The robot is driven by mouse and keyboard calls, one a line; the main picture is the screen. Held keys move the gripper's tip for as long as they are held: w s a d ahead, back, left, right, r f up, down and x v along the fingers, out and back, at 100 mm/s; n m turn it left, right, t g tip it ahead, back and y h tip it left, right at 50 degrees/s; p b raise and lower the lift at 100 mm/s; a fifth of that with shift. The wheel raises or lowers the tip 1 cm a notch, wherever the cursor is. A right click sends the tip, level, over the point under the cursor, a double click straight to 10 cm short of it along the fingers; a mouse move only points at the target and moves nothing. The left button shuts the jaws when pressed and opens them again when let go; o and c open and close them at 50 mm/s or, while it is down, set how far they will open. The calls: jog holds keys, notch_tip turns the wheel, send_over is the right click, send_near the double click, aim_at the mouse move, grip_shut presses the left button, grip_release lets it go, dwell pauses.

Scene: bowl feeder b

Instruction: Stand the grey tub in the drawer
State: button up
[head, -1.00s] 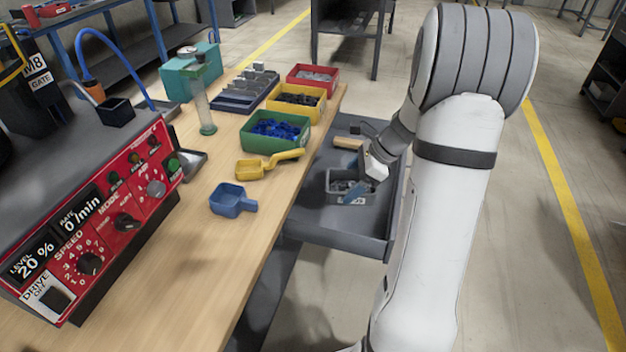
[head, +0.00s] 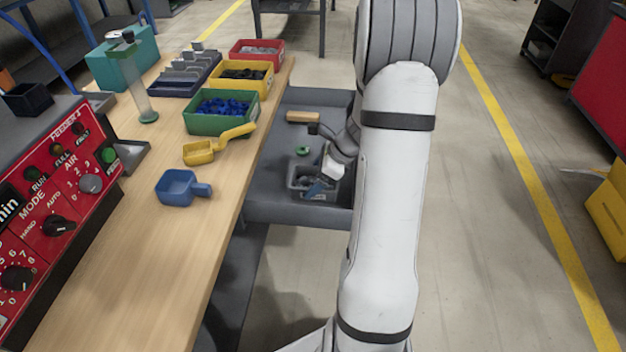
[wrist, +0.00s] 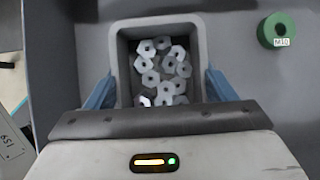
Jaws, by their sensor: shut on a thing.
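The grey tub (head: 296,183), filled with metal nuts, is upright inside the open grey drawer (head: 270,212). In the wrist view the tub (wrist: 120,50) sits between the two blue fingers of my gripper (wrist: 160,90), one against each side wall. My gripper (head: 318,186) is shut on the tub. The drawer floor (wrist: 240,75) shows around it in the wrist view. I cannot tell whether the tub's base touches that floor. My arm hides the drawer's right part in the head view.
A green ring (wrist: 277,30) marked M10 lies in the drawer right of the tub in the wrist view. A wooden-coloured block (head: 303,117) is farther back. Green (head: 222,122), yellow and red bins and two scoops stand on the bench (head: 150,270) to the left.

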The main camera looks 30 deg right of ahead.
jog(key=o, duration=1.1)
jog(key=shift+f, duration=0.1)
jog(key=shift+c, duration=0.2)
jog(key=shift+d+r, duration=0.1)
jog(key=shift+r, duration=0.3)
jog(key=p+v, duration=0.3)
jog(key=v, duration=0.8)
jog(key=s+a+r+n+g+h, duration=0.1)
jog(key=s+a+r+n+h, duration=0.1)
jog(key=s+a+n, duration=0.5)
jog(key=s+a+r+n+g+h, duration=0.1)
jog(key=s+a+r+n+h, duration=0.2)
jog(key=s+a+n, duration=0.5)
jog(key=a+r+n, duration=0.1)
jog(key=a+n, duration=0.3)
jog(key=n, duration=0.5)
jog(key=shift+s+a+r+n, duration=0.2)
jog(key=shift+a+r+n, duration=0.15)
jog(key=shift+r+n, duration=0.05)
